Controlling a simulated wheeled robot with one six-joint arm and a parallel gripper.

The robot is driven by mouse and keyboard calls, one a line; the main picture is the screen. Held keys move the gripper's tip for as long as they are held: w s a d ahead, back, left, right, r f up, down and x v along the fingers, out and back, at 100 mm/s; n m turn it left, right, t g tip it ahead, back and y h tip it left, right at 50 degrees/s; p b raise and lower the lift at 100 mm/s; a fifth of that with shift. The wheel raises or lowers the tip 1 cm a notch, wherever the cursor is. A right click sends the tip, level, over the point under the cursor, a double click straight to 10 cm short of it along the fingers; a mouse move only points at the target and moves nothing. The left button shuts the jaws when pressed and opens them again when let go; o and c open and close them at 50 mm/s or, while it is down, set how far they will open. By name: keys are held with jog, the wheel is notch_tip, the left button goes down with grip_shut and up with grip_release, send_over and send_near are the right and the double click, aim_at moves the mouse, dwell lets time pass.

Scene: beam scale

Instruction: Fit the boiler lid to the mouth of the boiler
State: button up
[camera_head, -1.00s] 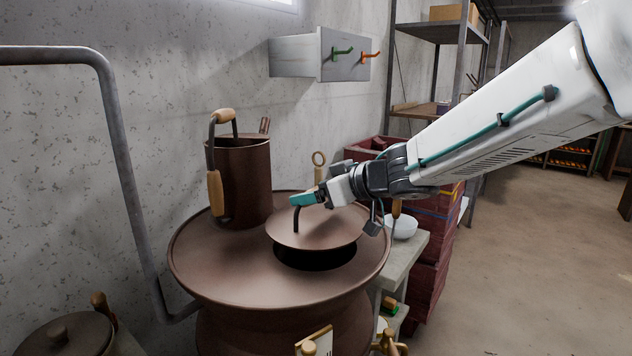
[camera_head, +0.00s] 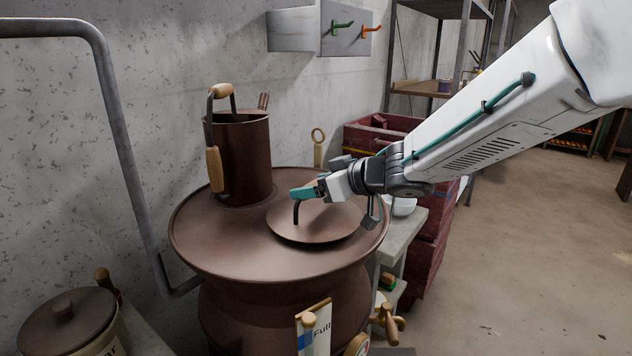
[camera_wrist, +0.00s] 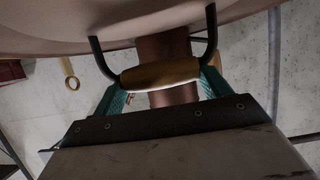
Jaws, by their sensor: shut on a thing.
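The boiler (camera_head: 230,255) is a wide brown vessel with a broad dished top. The round brown boiler lid (camera_head: 325,228) lies about level over the boiler's mouth, which it hides. I cannot tell whether its rim is fully seated. My gripper (camera_head: 303,193) is above the lid, its teal fingers shut on the lid's handle. In the wrist view, the handle's wooden grip (camera_wrist: 160,75) is between the fingers, with dark bent legs running up to the lid (camera_wrist: 60,22).
A tall brown can (camera_head: 243,160) with wooden handles stands on the boiler top, left of the lid. A grey pipe (camera_head: 118,150) runs at left. A lidded pot (camera_head: 65,320) is at lower left. Red crates (camera_head: 430,240) and a white bowl (camera_head: 403,206) are at right.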

jog(key=shift+f, duration=0.65)
jog(key=o, duration=1.5)
jog(key=shift+v, duration=3.95)
